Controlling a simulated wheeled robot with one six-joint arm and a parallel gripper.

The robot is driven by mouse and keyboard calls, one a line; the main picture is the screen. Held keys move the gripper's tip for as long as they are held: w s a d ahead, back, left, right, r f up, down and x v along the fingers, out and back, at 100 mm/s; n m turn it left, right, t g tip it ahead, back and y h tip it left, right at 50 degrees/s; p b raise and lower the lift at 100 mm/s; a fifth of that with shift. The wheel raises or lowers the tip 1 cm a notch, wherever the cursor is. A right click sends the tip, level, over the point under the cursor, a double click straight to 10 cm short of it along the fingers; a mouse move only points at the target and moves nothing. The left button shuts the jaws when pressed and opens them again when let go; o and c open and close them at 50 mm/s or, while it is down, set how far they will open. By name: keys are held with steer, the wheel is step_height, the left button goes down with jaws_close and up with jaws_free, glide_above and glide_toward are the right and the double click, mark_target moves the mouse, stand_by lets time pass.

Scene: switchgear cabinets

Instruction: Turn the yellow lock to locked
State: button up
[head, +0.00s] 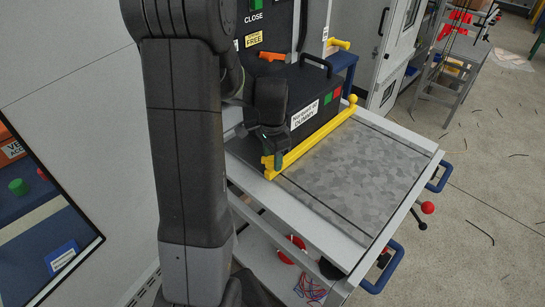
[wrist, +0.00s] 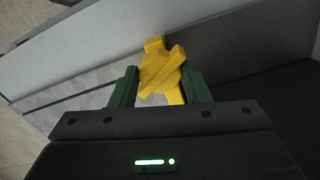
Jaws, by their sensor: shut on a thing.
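The yellow lock (wrist: 160,70) sits between the two green fingers of my gripper (wrist: 160,80) in the wrist view. In the head view the yellow lock (head: 268,164) is at the near left end of a yellow bar along the front foot of a black box (head: 318,92). My gripper (head: 275,155) comes down over that end and hides part of the lock. The fingers are shut on the lock. The lock's upper piece lies slanted across the yellow part below it in the wrist view.
The box stands on a grey metal trolley top (head: 360,175) with blue handles (head: 382,268); its front part is clear. A cabinet panel with CLOSE and FREE labels (head: 253,39) rises behind the box. A ladder (head: 455,65) stands far right.

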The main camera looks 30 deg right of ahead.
steer(key=m, duration=0.5)
steer(key=shift+m, duration=0.4)
stand_by(0.4)
steer(key=o, duration=1)
steer(key=shift+c, duration=0.2)
step_height(320, 180, up, 14)
steer(key=shift+f, duration=0.1)
step_height(320, 180, down, 14)
steer(key=shift+r, duration=0.1)
stand_by(0.5)
